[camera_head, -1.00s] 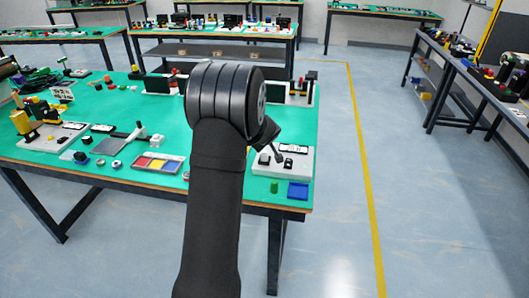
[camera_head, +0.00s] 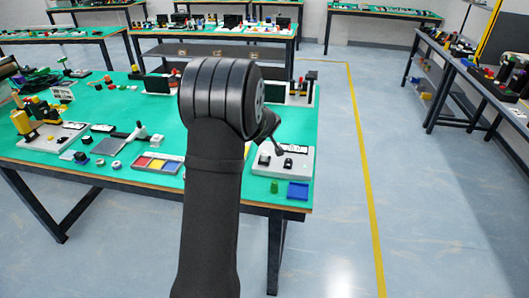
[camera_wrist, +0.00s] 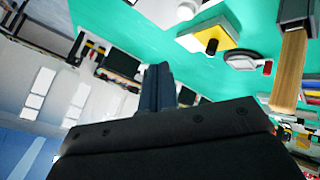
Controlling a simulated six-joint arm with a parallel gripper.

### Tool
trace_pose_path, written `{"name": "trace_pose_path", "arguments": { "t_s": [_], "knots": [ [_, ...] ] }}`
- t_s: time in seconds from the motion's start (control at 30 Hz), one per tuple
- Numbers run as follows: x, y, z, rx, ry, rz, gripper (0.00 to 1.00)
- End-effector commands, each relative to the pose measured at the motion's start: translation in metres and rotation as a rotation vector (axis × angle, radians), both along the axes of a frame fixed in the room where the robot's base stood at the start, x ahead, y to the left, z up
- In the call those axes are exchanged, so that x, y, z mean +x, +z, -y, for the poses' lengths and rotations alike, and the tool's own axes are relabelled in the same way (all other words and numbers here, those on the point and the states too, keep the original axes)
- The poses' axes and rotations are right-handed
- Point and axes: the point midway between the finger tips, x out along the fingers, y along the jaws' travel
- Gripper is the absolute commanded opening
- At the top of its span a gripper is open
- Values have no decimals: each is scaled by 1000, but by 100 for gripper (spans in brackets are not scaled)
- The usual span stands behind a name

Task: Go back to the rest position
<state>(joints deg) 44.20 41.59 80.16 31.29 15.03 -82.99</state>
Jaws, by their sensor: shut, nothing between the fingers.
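My gripper (camera_wrist: 158,80) shows in the wrist view with its two dark fingers together and nothing between them. It points over the green tabletop (camera_wrist: 130,30), apart from the things there. In the head view my raised arm fills the middle, and my gripper is hidden behind it.
The green table (camera_head: 60,160) holds a tray with red, yellow and blue sections (camera_head: 158,174), a pale device (camera_head: 300,151), a green cylinder (camera_head: 274,187) and a blue tray (camera_head: 298,191). Open floor (camera_head: 440,220) lies to the right, with a yellow line.

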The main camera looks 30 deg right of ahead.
Motion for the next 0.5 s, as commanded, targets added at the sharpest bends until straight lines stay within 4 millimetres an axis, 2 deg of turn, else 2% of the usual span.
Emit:
{"name": "trace_pose_path", "arguments": {
  "t_s": [0.17, 0.33, 0.5],
  "knots": [
    [0, -4, 0, 1, 1, 0, 0],
    [0, -22, 0, 3, 0, -1, 0],
    [1, 5, 0, -3, 2, 2, 0]
  ]
}}
